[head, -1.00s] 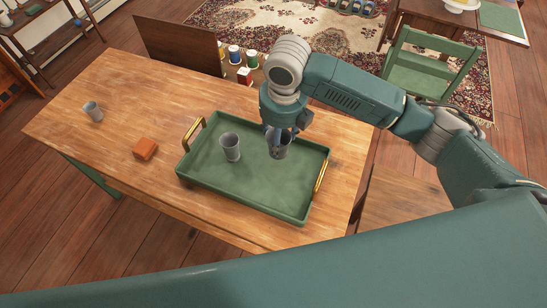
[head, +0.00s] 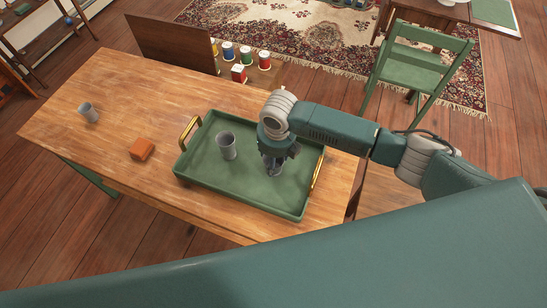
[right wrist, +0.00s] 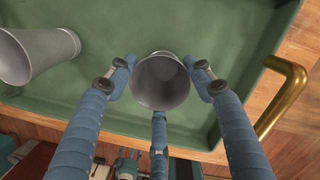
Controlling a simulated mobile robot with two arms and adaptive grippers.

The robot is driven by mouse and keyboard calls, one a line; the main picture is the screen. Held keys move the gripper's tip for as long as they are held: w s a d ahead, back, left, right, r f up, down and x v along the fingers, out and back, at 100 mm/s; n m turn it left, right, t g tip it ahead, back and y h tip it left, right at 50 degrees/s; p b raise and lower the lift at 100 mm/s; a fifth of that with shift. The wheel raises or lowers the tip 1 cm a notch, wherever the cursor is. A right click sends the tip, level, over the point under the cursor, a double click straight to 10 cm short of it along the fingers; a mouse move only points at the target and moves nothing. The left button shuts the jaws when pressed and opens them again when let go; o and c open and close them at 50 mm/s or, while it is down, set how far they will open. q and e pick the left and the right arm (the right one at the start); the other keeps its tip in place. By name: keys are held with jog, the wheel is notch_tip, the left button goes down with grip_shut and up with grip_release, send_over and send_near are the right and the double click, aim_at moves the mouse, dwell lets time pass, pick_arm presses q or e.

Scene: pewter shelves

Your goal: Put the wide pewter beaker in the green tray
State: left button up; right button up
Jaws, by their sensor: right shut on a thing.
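A grey pewter beaker with a wide mouth (right wrist: 162,82) is held between the fingers of my right gripper (right wrist: 161,85), inside the green tray (head: 203,181). In the head view the right gripper (head: 272,163) points down over the right half of the tray and mostly hides this beaker (head: 271,170). It looks low, close to the tray floor; I cannot tell if it touches. A second pewter beaker (head: 227,147) stands upright in the tray to the left, apart from the held one; it also shows in the right wrist view (right wrist: 38,52). My left gripper is not in view.
A third, smaller pewter beaker (head: 88,113) and an orange-brown block (head: 141,149) stand on the wooden table (head: 115,105) left of the tray. The tray has brass handles (head: 317,172) at both ends. Several coloured containers (head: 246,55) and a green chair (head: 420,70) are beyond the table.

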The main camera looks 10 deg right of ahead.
jog(key=shift+f, duration=0.1)
jog(key=o, duration=1.3)
jog(key=shift+o, duration=0.2)
notch_tip(320, 180, up, 12)
jog(key=s+b, duration=0.1)
jog(key=shift+s+d, duration=0.15)
